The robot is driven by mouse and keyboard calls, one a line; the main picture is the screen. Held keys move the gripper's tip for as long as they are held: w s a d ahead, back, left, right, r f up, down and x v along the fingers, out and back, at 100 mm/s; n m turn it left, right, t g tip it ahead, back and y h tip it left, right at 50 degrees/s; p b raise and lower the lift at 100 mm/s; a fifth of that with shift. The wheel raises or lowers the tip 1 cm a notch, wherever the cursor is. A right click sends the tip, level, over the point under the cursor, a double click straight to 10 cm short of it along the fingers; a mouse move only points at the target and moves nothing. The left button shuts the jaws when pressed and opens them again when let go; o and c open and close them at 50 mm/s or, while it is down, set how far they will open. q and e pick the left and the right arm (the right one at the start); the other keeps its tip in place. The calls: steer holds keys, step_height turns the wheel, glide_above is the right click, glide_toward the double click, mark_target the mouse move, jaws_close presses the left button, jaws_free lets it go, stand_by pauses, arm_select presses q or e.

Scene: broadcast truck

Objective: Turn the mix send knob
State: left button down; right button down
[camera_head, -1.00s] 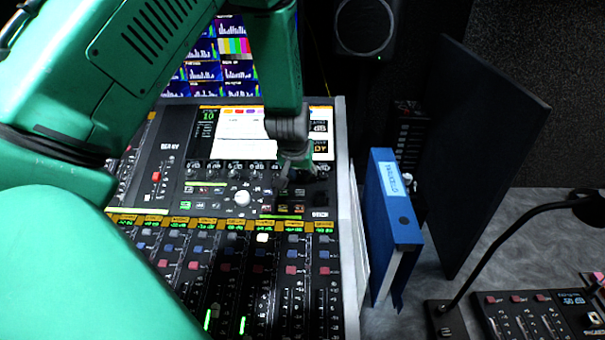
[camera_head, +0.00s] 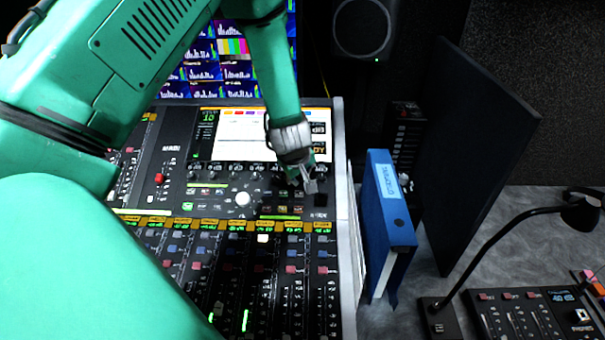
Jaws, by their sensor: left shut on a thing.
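The mixing console (camera_head: 222,215) fills the middle of the view, with a row of small dark knobs (camera_head: 233,171) under its bright screen. My left gripper (camera_head: 308,181) reaches down from above at the right end of this row. Its fingers are shut on a small dark knob there, which I take to be the mix send knob; the fingers and wrist mostly hide it. The gripper is tilted, its tips pointing down and right. My right gripper is not in view.
A round white control (camera_head: 243,198) sits left of the gripper, with the fader bank in front. A blue binder (camera_head: 389,215) stands right of the console. A desk lamp (camera_head: 500,222) and a small panel (camera_head: 530,312) are farther right. A speaker (camera_head: 363,27) and monitors are behind.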

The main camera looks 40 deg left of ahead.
arm_select(q)
steer(key=shift+s+a+f+n, duration=0.15)
steer(key=shift+a+n, duration=0.15)
steer(key=shift+n, duration=0.3)
steer(key=c, duration=1.5)
jaws_free()
steer(key=shift+s+f, duration=0.1)
steer(key=shift+o, duration=0.3)
steer(key=shift+w+a, duration=0.2)
steer(key=shift+a, duration=0.05)
steer(key=shift+d, duration=0.1)
